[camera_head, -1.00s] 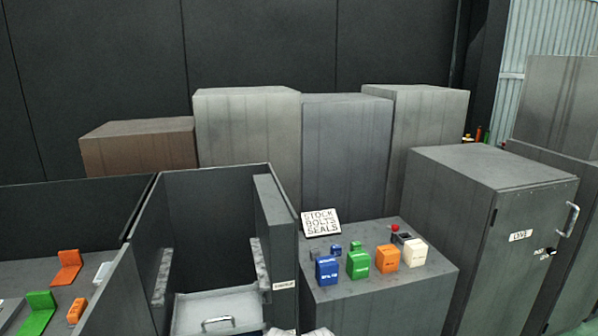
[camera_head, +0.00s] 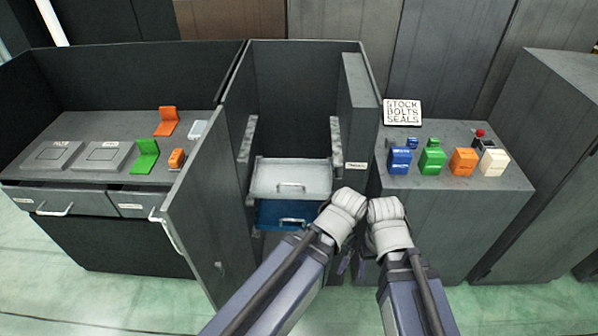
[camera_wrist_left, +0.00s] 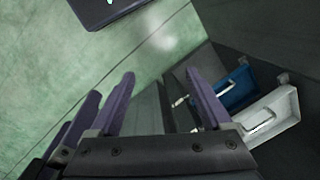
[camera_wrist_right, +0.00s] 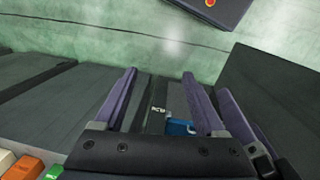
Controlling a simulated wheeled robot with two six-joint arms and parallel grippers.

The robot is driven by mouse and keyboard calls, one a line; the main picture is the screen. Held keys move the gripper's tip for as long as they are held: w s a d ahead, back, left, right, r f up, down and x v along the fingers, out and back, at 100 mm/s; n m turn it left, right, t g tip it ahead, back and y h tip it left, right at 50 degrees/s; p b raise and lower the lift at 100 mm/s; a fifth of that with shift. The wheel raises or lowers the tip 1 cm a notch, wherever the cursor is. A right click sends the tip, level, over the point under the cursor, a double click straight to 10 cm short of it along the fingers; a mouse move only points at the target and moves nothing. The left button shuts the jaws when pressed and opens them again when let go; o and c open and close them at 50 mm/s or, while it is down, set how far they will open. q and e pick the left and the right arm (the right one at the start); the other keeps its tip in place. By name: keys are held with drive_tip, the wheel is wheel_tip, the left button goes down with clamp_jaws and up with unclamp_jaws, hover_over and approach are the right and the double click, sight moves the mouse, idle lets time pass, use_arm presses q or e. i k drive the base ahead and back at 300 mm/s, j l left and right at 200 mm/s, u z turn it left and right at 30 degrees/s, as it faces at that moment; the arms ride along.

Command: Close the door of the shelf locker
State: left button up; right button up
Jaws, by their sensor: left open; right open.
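The shelf locker (camera_head: 257,48) is a dark grey open-fronted cabinet in the middle of the head view. Its door (camera_head: 195,222) stands wide open on the left, swung toward me, with a pale handle (camera_head: 171,236) on its outer face. Inside are a light grey drawer or tray (camera_head: 290,172) and a blue one (camera_head: 275,215) below it. My left gripper (camera_wrist_left: 160,75) and my right gripper (camera_wrist_right: 160,73) are open and empty, side by side in front of the locker's right side, apart from the door. Their fingers are largely hidden in the head view.
Left is a bench (camera_head: 75,130) with drawers and orange and green brackets. Right is a grey stand (camera_head: 450,225) with coloured boxes and a sign (camera_head: 402,112). A tall grey cabinet (camera_head: 555,150) stands far right. Green floor (camera_head: 120,300) is clear at the lower left.

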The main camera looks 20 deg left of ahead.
sight(203, 212)
drive_tip(key=k+j+z, duration=0.1)
drive_tip(key=z, duration=0.4)
drive_tip(key=k+j+z, duration=0.1)
drive_tip(key=z, duration=0.35)
drive_tip(key=k+j+z, duration=0.1)
drive_tip(key=z, duration=0.4)
drive_tip(key=k+j+z, duration=0.1)
drive_tip(key=k+z, duration=0.15)
drive_tip(key=z, duration=0.15)
drive_tip(key=k+z, duration=0.3)
drive_tip(key=z, duration=0.15)
drive_tip(key=k, duration=0.65)
drive_tip(key=k+u, duration=0.35)
drive_tip(key=k+j+u, duration=0.1)
drive_tip(key=u, duration=0.25)
drive_tip(key=k+u, duration=0.1)
drive_tip(key=u, duration=0.25)
drive_tip(key=k+j+u, duration=0.1)
drive_tip(key=u, duration=0.3)
drive_tip(key=j+u, duration=0.15)
drive_tip(key=u, duration=0.2)
drive_tip(key=i+z, duration=0.2)
drive_tip(key=k+j, duration=0.05)
drive_tip(key=k, duration=0.05)
